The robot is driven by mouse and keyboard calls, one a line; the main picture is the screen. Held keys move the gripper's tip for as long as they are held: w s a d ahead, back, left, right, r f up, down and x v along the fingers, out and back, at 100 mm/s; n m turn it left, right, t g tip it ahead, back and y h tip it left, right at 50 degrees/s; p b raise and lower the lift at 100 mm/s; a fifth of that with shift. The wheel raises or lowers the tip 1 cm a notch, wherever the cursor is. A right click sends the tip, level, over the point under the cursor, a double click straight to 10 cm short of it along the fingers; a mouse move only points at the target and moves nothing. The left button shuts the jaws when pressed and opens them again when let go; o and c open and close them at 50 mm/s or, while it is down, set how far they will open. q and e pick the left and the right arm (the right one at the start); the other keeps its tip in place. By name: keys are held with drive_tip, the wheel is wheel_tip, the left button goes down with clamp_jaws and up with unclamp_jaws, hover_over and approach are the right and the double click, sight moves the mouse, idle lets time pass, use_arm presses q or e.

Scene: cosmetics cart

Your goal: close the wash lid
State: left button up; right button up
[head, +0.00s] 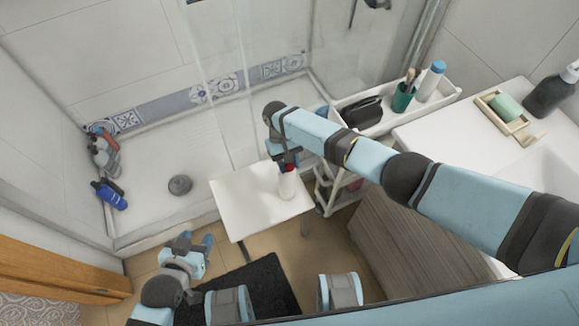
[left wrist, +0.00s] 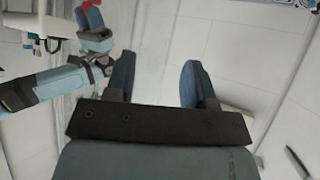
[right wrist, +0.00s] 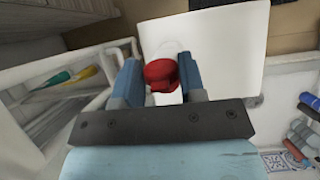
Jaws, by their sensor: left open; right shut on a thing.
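The wash bottle (head: 287,184) is white and stands upright on the small white table (head: 240,205). Its red lid (right wrist: 162,75) shows in the right wrist view between the fingers of my right gripper (right wrist: 160,82). In the head view, my right gripper (head: 286,160) reaches down over the bottle's top from above. It is shut on the red lid. Whether the lid is fully closed is hard to tell. My left gripper (head: 206,246) is open and empty, low in front of the table's left side; its spread fingers (left wrist: 158,85) show in the left wrist view.
A white cart (head: 440,99) behind the table holds a green cup (head: 402,98), a blue-capped bottle (head: 430,82) and a black pouch (head: 362,112). Several bottles (head: 110,194) stand at the shower's left wall. A dark mat (head: 265,285) lies on the floor.

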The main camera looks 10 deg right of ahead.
drive_tip(key=shift+w+f+g+b, duration=0.15)
drive_tip(key=shift+w+g+b, duration=0.05)
drive_tip(key=shift+g+b, duration=0.35)
drive_tip(key=o, duration=0.9)
drive_tip(key=v, duration=0.7)
drive_tip(key=b+v, duration=0.1)
drive_tip(key=v, duration=0.6)
drive_tip(key=shift+w+a+f, duration=0.1)
drive_tip(key=shift+a, duration=0.1)
drive_tip(key=shift+c, duration=0.3)
